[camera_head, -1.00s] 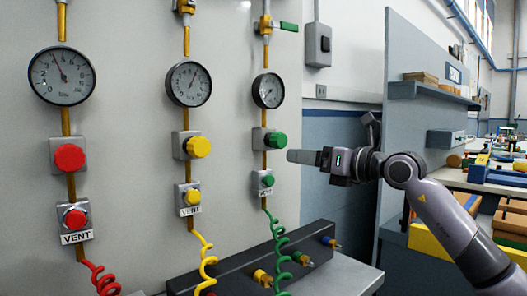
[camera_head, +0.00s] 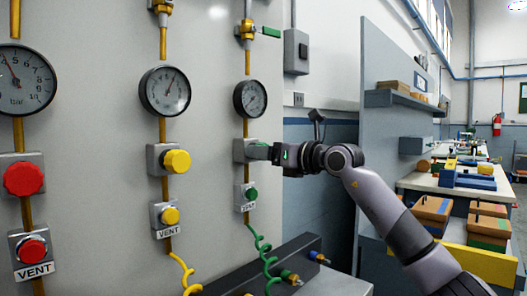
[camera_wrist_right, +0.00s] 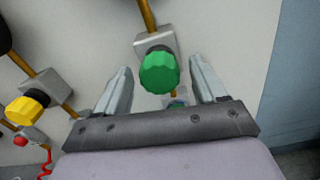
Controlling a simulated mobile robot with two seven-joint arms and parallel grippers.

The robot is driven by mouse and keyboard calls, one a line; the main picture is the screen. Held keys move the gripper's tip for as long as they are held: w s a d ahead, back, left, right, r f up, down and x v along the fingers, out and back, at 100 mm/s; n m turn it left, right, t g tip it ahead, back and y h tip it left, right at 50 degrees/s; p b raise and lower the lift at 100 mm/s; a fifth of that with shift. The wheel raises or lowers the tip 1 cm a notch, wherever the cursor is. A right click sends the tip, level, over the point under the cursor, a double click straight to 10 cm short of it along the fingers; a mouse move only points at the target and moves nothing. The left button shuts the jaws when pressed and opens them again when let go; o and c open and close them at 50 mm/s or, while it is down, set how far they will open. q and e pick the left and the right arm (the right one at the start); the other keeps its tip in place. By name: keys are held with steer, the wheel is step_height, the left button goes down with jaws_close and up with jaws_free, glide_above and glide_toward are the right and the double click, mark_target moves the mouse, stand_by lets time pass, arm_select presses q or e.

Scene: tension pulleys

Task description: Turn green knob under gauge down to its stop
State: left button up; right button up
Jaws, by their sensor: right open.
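The green knob (camera_wrist_right: 160,73) sits on a grey block (camera_wrist_right: 154,45) on the brass pipe, below the right-hand gauge (camera_head: 250,97). In the head view the knob is hidden behind my right gripper (camera_head: 262,151). In the right wrist view my right gripper (camera_wrist_right: 162,90) is open, with one finger on each side of the knob and visible gaps between them. The smaller green vent knob (camera_head: 251,194) is below it. My left gripper is not in view.
Yellow knobs (camera_head: 177,161) and red knobs (camera_head: 24,178) stand on parallel pipes to the left. A dark manifold (camera_head: 268,268) with a coiled green hose (camera_head: 264,258) lies below. A grey switch box (camera_head: 296,52) is at the right.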

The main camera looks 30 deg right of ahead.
steer(key=shift+w+a, duration=0.2)
steer(key=shift+w, duration=0.3)
steer(key=shift+f, duration=0.1)
steer(key=c, duration=1.1)
steer(key=shift+o, duration=0.2)
steer(key=shift+n, duration=0.3)
